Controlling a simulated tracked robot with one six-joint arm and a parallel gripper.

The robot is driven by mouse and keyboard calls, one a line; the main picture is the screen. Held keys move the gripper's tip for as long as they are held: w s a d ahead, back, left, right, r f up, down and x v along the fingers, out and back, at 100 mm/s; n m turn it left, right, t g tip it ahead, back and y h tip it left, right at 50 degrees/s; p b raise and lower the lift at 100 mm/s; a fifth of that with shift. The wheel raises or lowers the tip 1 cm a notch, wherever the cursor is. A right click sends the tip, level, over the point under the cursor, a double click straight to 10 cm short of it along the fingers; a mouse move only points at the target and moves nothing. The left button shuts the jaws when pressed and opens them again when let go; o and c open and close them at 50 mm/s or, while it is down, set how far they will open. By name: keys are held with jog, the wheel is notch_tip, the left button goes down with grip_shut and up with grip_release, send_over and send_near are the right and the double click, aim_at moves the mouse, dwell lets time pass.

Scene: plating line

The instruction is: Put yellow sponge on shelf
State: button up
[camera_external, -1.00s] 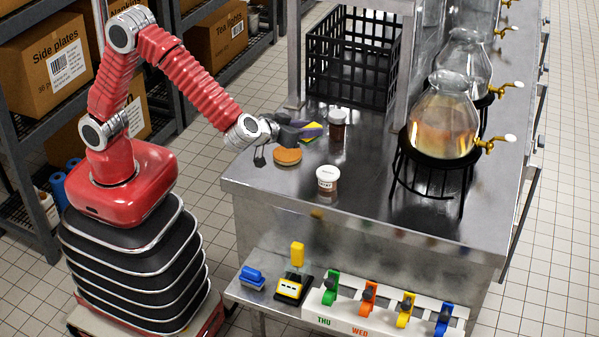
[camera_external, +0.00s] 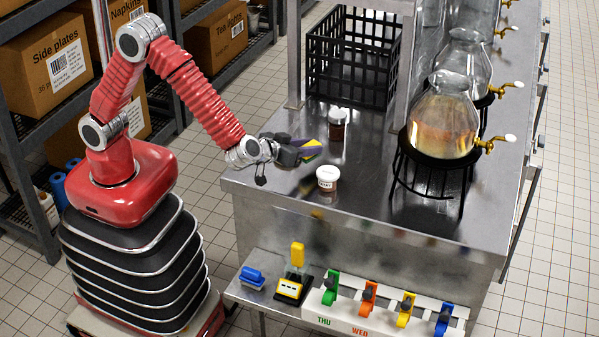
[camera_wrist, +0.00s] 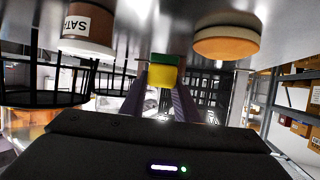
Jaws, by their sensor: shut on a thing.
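The yellow sponge (camera_external: 312,148) with a green layer is between the fingers of my gripper (camera_external: 304,145), over the steel counter. In the wrist view the sponge (camera_wrist: 163,72) sits between both fingertips of my gripper (camera_wrist: 166,85), green layer toward the top. My gripper is shut on it. I cannot tell the exact gap between sponge and counter. Dark shelving (camera_external: 22,150) holding boxes stands at the left. A low ledge (camera_external: 262,294) juts from the counter's front. Which one is the task's shelf is unclear.
A white-lidded jar (camera_external: 327,178) and a dark jar (camera_external: 337,124) stand near my gripper. A round orange-topped item (camera_wrist: 227,42) shows in the wrist view. A black crate (camera_external: 352,55) stands behind; a glass flask (camera_external: 442,115) on a black stand is right. The counter's front middle is clear.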

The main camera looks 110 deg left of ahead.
jog(key=shift+f, duration=1.85)
jog(key=shift+f, duration=0.1)
jog(key=o, duration=1)
jog(key=v, duration=1.2)
jog(key=shift+s, duration=0.1)
